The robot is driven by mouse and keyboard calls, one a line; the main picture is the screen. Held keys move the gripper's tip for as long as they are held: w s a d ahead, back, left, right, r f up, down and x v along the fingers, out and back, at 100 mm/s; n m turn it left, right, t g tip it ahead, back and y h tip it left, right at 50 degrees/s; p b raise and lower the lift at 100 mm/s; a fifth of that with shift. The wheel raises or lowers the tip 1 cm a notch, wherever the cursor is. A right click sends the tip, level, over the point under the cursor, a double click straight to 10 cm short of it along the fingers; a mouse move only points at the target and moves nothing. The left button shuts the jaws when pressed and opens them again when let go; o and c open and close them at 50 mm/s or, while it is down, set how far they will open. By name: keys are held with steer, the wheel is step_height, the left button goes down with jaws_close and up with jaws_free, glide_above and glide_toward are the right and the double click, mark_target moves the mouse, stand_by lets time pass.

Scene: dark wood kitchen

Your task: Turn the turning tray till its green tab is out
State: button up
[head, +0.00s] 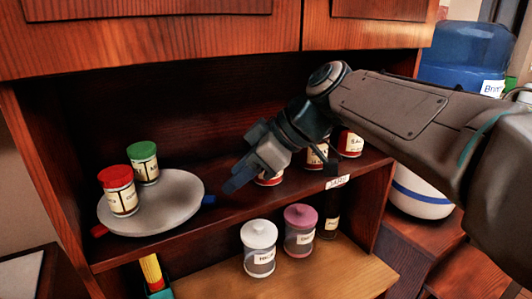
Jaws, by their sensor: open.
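The turning tray (170,215) is a round, light grey disc at the left of the upper shelf. A red-lidded jar (120,192) and a green-lidded jar (144,163) stand on it. A red tab (99,230) sticks out at its front left edge, and a blue tab (209,200) at its right edge. No green tab shows; the tray's back edge is partly hidden by the jars. My gripper (236,181) is open, reaching in from the right, with its fingers just right of the blue tab. I cannot tell whether they touch it.
Several jars, among them a red-labelled jar (350,143), stand behind and right of my gripper on the same shelf (235,213). A white-lidded jar (259,247) and a pink-lidded jar (299,230) stand below. The cabinet's left wall (45,180) is close to the tray.

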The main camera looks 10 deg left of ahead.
steer(key=v, duration=0.7)
steer(key=shift+d+r, duration=0.3)
